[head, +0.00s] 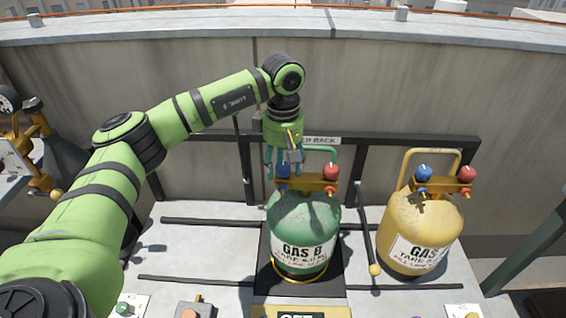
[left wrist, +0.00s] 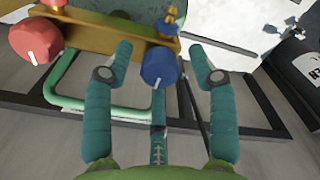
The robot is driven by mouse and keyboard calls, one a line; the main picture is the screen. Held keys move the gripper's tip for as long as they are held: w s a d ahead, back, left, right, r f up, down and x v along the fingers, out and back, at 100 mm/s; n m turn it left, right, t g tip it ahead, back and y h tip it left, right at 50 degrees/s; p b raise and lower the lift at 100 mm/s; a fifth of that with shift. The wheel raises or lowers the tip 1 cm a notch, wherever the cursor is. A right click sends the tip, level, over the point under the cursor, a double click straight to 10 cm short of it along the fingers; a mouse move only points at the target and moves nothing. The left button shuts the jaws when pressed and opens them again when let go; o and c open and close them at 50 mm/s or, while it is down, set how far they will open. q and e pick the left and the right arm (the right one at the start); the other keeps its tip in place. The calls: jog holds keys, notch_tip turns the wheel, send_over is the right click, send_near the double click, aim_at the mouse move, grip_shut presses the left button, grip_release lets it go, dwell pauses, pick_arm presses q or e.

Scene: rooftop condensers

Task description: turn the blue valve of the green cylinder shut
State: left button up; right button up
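The green cylinder (head: 304,224), labelled GAS B, stands upright on a dark pad. A brass manifold on its top carries a blue valve (head: 282,171) on the left and a red valve (head: 331,172) on the right. My left gripper (head: 281,176) points down over the blue valve, partly hiding it. In the left wrist view the blue valve (left wrist: 158,68) lies between the two teal fingers of my gripper (left wrist: 160,52), with a visible gap on each side. The red valve (left wrist: 35,41) is at the upper left there. My right gripper is not in view.
A yellow cylinder (head: 420,234) with its own blue and red valves stands to the right. A green handle (left wrist: 100,112) loops beside the manifold. A dark rail runs behind the cylinders, before a concrete wall. A gauge assembly (head: 12,135) is at far left.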

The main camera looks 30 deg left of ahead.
aim_at(283, 166)
pick_arm(q)
jog(key=shift+r, duration=0.25)
notch_tip(283, 166, up, 12)
jog(key=shift+f, duration=0.25)
dwell(0.6)
